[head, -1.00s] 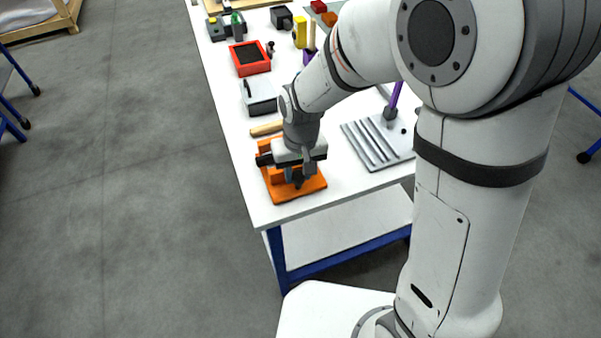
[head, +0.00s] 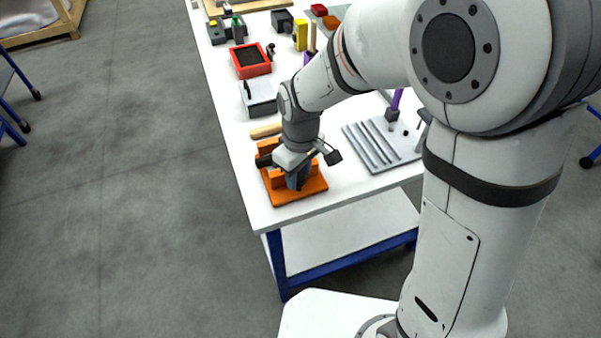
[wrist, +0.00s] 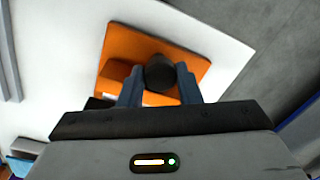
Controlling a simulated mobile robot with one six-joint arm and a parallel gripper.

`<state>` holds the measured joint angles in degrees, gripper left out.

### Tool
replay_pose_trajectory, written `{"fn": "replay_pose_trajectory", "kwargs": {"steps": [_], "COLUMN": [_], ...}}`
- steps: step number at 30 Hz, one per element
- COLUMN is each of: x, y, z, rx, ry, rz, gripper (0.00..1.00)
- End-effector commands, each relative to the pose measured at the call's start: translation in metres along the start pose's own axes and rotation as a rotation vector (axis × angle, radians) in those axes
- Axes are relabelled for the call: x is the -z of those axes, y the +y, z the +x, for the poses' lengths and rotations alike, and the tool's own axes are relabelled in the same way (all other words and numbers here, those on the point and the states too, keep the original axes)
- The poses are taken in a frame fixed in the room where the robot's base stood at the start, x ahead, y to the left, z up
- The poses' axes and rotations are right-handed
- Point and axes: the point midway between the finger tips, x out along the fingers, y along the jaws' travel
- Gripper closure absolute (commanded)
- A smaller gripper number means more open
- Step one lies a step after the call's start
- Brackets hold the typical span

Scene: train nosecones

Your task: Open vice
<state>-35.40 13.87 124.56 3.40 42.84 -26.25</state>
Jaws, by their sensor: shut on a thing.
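The orange vice (head: 312,187) sits at the near left corner of the white table. It also shows in the wrist view (wrist: 118,42), with a dark round knob (wrist: 160,70) on it. My gripper (head: 297,182) points down over the vice. In the wrist view, its two blue-grey fingers (wrist: 159,84) stand on either side of the knob and are shut on it. In the head view my wrist and hand hide the knob and part of the vice.
A wooden-coloured bar (head: 266,131) and a grey box (head: 261,97) lie behind the vice. A grey grooved plate (head: 375,150) lies to the right. A red tray (head: 250,62) stands further back. The table's front edge is close to the vice.

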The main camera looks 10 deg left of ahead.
Motion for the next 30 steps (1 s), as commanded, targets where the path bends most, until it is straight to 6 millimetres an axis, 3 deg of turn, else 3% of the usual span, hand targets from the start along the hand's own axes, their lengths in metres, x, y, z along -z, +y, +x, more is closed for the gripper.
{"fn": "replay_pose_trajectory", "kwargs": {"steps": [11, 12, 15, 24, 30], "x": [0.003, 0.003, 0.003, 0.003, 0.004], "y": [0.002, 0.002, 0.002, 0.002, 0.002], "z": [-0.002, -0.002, -0.002, -0.005, -0.033], "rx": [-0.006, -0.006, -0.006, -0.006, -0.008], "ry": [0.008, 0.008, 0.009, 0.01, 0.014], "rz": [-0.008, -0.008, -0.007, -0.006, -0.006], "gripper": [0.92, 0.67, 0.61, 0.61, 0.61]}}
